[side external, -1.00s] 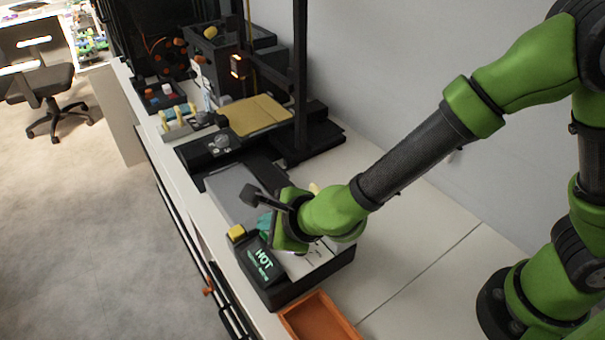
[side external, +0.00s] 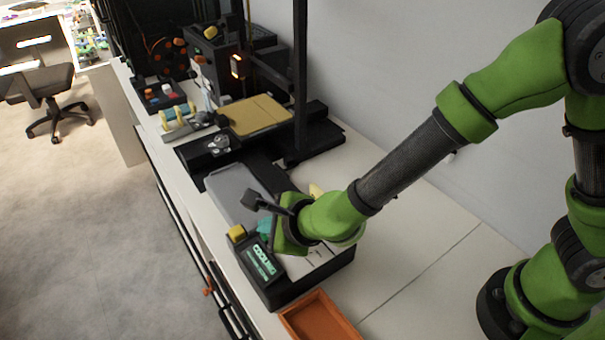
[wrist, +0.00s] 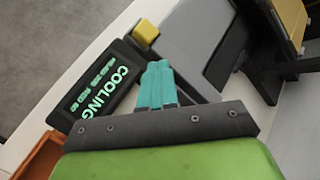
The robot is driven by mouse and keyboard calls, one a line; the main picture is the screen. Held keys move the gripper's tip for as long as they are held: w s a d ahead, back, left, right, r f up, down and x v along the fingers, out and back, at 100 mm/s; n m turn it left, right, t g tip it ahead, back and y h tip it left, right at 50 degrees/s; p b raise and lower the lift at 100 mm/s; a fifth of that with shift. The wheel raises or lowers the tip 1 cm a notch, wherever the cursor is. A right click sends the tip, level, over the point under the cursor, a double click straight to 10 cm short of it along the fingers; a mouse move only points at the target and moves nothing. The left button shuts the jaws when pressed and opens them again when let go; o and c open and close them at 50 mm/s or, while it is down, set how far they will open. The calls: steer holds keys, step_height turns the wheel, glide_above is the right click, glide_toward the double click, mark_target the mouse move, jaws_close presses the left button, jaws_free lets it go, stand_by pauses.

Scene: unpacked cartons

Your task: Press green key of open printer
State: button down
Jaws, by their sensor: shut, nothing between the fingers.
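The open-frame printer with a gold bed (side external: 254,114) stands on the bench in the side view. In front of it is a black box with a lit display (side external: 262,262); the display (wrist: 98,92) reads COOLING in the wrist view. A yellow block (side external: 237,233) sits at the box's far left corner; it also shows in the wrist view (wrist: 146,31). My gripper (wrist: 157,72) has teal fingers, shut and empty, beside the display and near the yellow block. In the side view my gripper (side external: 265,226) is over the box. I cannot make out a green key.
An orange tray (side external: 318,314) lies in front of the box. A grey panel (side external: 233,187) lies between the box and the printer. A dark enclosed machine (side external: 165,45) and a parts tray (side external: 163,96) stand farther back. The bench on the right is bare.

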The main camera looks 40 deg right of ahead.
steer(key=shift+r, duration=0.9)
steer(key=shift+r, duration=2.5)
steer(key=s+d+r+m+g+h, duration=0.15)
steer(key=d+r+m, duration=0.25)
steer(key=d+m, duration=0.75)
steer(key=s+d+r+m+h, duration=0.2)
steer(key=d+r+m, duration=0.2)
steer(key=d+m, duration=0.75)
steer(key=s+d+r+m+y, duration=0.1)
steer(key=s+m, duration=0.4)
steer(key=m, duration=0.9)
steer(key=s+d+r+m+y, duration=0.1)
steer(key=s+m, duration=0.5)
steer(key=m, duration=0.8)
steer(key=shift+d+r+m+y, duration=0.3)
steer(key=shift+d+y, duration=0.15)
steer(key=shift+y, duration=0.4)
